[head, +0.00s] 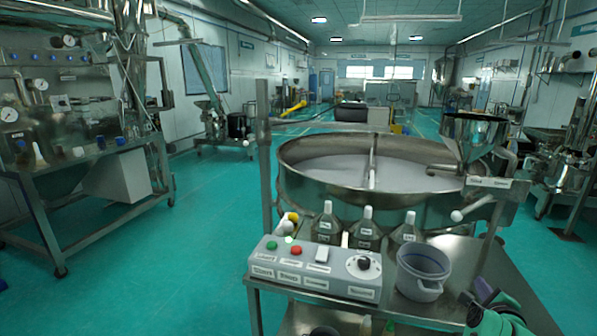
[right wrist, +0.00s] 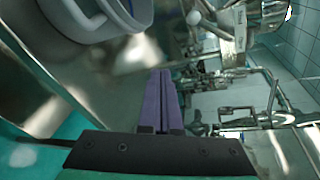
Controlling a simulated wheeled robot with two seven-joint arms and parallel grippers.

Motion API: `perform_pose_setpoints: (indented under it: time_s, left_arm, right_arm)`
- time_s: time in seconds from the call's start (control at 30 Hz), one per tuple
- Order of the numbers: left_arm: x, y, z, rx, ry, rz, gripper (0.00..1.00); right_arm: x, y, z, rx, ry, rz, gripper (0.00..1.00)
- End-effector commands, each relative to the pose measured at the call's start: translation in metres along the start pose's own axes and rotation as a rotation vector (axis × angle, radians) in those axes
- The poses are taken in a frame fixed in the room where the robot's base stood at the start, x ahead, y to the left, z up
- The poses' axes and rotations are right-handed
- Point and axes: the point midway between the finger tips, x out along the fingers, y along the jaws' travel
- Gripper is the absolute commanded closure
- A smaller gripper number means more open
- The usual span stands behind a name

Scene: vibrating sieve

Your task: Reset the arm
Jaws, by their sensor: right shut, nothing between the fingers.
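My right gripper (head: 483,290) is at the lower right of the head view, beside the right side of the metal cart. In the right wrist view its two purple fingers (right wrist: 161,75) lie together with nothing between them. A pale grey bucket (head: 422,270) stands on the cart just left of the gripper, and part of it shows at the top left of the right wrist view (right wrist: 95,15). The gripper appears apart from it. My left gripper is not in view.
The cart (head: 455,318) carries a control box (head: 318,268) with buttons and a dial, and several labelled bottles (head: 327,222). Behind them stands the round sieve (head: 330,185) with a metal hopper (head: 472,138). Green floor (head: 190,235) is open to the left.

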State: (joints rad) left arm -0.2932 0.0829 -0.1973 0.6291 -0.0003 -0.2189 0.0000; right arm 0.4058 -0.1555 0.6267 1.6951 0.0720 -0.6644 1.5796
Motion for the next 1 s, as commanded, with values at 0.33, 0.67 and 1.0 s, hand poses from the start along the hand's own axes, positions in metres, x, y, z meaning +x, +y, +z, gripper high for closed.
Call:
perform_pose_setpoints:
  time_s: [0.33,0.67,1.0]
  left_arm:
    - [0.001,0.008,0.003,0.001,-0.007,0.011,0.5]
    - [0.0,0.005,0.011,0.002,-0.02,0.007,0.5]
    - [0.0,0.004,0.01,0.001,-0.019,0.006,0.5]
  right_arm:
    - [-0.062,0.075,0.009,-0.848,-0.11,0.293,1.0]
    - [-0.17,0.179,0.018,-1.689,-0.508,0.611,1.0]
    - [-0.28,0.24,0.012,-2.158,-1.025,0.762,1.0]
